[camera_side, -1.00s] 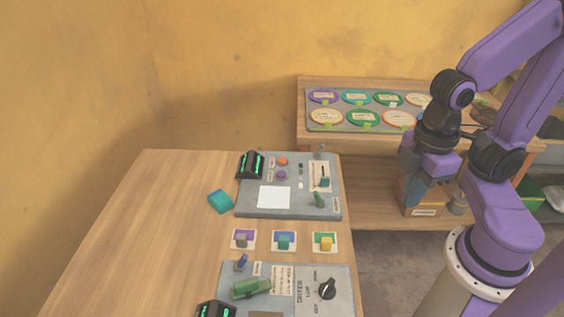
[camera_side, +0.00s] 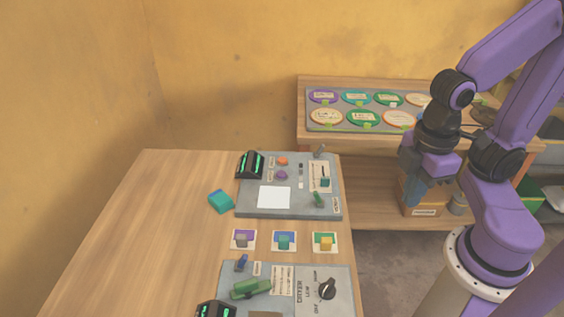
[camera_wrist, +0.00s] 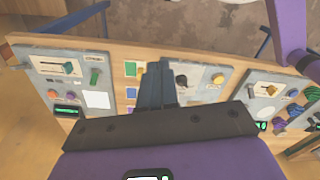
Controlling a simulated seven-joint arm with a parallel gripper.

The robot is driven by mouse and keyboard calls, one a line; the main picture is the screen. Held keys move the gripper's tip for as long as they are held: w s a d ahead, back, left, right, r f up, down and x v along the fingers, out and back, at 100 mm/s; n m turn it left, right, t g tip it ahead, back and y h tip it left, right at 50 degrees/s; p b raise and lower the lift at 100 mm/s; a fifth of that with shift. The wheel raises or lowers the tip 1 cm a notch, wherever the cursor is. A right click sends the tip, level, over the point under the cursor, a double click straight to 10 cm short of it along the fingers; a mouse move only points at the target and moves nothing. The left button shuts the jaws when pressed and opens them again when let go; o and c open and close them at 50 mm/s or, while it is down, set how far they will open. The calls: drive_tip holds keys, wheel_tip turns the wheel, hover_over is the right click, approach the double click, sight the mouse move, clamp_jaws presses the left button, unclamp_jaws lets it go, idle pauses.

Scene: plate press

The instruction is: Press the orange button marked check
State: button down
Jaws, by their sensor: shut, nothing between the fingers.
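The orange button (camera_side: 283,161) sits on the far grey panel (camera_side: 225,213), just above a purple button (camera_side: 281,175). In the wrist view a small orange spot (camera_wrist: 52,94) on the left panel appears to be this button. The label beside it is too small to read. My gripper (camera_side: 413,200) hangs to the right of the table, well apart from the panel, pointing down. In the wrist view its fingers (camera_wrist: 157,66) are together and empty.
The far panel also carries a dark display (camera_side: 250,165), a white square (camera_side: 274,197), a slider and a green lever. A teal block (camera_side: 220,201) lies left of it. Three coloured cards with blocks and a second panel (camera_side: 340,279) are nearer. Coloured discs lie on a back shelf.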

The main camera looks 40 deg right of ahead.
drive_tip(key=shift+a, duration=0.1)
drive_tip(key=w+a+f+m+t+y, duration=0.1)
drive_tip(key=w+a+m, duration=0.25)
drive_tip(key=w, duration=0.35)
drive_tip(key=w+a+m+t+y, duration=0.25)
drive_tip(key=w+m, duration=0.25)
drive_tip(key=w, duration=0.3)
drive_tip(key=w+a+f+m+t+y, duration=0.1)
drive_tip(key=w+a+m, duration=0.3)
drive_tip(key=w, duration=0.3)
drive_tip(key=m+t+h, duration=0.4)
drive_tip(key=m+h, duration=0.3)
drive_tip(key=m, duration=0.4)
hover_over(284, 161)
wheel_tip(284, 161, down, 4)
drive_tip(key=shift+d+f+y, duration=0.15)
drive_tip(key=shift+f+y, duration=0.05)
drive_tip(key=shift+y, duration=0.05)
drive_tip(key=shift+f, duration=0.1)
drive_tip(key=shift+f, duration=4.3)
